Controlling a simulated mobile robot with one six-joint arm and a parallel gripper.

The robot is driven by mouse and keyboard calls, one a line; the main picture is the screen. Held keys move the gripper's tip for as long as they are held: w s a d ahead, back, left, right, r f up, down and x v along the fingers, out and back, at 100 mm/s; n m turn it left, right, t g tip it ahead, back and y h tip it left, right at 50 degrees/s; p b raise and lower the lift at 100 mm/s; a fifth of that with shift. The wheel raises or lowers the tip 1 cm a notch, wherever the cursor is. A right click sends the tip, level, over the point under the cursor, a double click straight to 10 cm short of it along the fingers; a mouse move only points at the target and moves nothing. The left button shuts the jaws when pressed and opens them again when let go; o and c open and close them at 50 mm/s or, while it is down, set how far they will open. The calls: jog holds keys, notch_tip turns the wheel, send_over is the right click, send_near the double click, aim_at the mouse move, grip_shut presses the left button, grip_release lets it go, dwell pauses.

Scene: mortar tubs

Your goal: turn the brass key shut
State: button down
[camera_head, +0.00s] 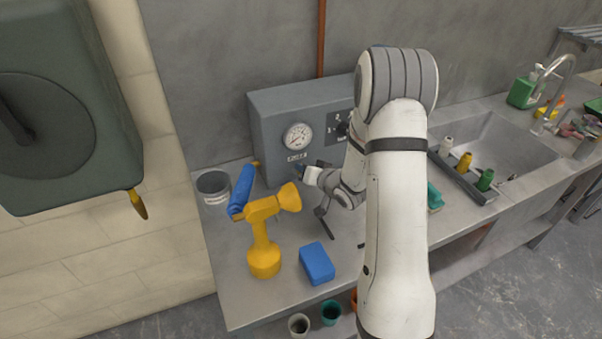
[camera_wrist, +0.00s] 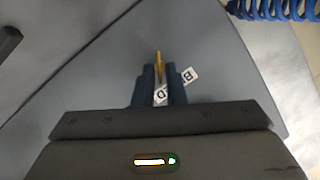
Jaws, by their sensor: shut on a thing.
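The brass key (camera_wrist: 158,60) shows in the wrist view as a thin upright yellow piece between my fingers. My gripper (camera_wrist: 160,76) is shut on it, with one dark blue finger on each side. A small white label (camera_wrist: 188,77) with black letters lies behind the fingers, partly hidden. In the head view my gripper (camera_head: 299,169) is at the lower front face of the grey box (camera_head: 265,115), below the round gauge (camera_head: 298,136). I cannot make out the key there, and its turn angle is hard to tell.
A yellow drill-shaped tool (camera_head: 263,240) and a blue block (camera_head: 317,264) stand on the bench before the box. A grey tub (camera_head: 213,187) is at left; a sink (camera_head: 495,150) is at right.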

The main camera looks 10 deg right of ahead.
jog(key=m+y, duration=0.1)
jog(key=m, duration=0.1)
jog(key=m+y+b, duration=0.1)
jog(key=m, duration=0.1)
jog(key=shift+d+f+t+y, duration=0.25)
jog(key=shift+f+t+y, duration=0.05)
jog(key=shift+f, duration=0.1)
jog(key=m, duration=0.1)
jog(key=m+y+b, duration=0.1)
jog(key=m, duration=0.1)
jog(key=m+t, duration=0.1)
jog(key=m, duration=0.1)
jog(key=shift+d+f+y+b, duration=0.1)
jog(key=shift+f+y+b, duration=0.15)
jog(key=shift+y+b, duration=0.15)
jog(key=c, duration=1.5)
grip_release()
jog(key=shift+c, duration=0.2)
jog(key=b+v, duration=0.1)
jog(key=v, duration=0.6)
jog(key=shift+s+d+f, duration=0.1)
jog(key=shift+s+d, duration=0.1)
jog(key=shift+s, duration=0.15)
